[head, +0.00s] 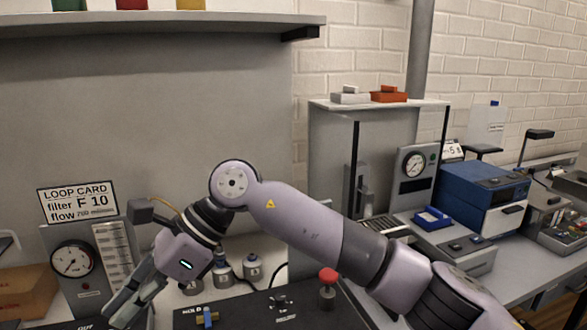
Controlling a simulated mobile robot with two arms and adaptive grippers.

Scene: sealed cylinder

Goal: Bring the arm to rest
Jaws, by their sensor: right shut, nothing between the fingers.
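My right arm reaches in from the lower right and bends at a joint above the bench. My right gripper (118,312) hangs at the lower left, angled down and to the left, shut and empty. It is in front of the gauge panel and to the left of the black panel (255,314). My left gripper is not in view.
A gauge panel (60,290) with a loop card (77,202) stands at the left. A red knob (328,276) and a blue valve handle (208,318) rise from the black panel. A grey cabinet (335,150) and blue device (480,190) stand right. A shelf (150,22) hangs above.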

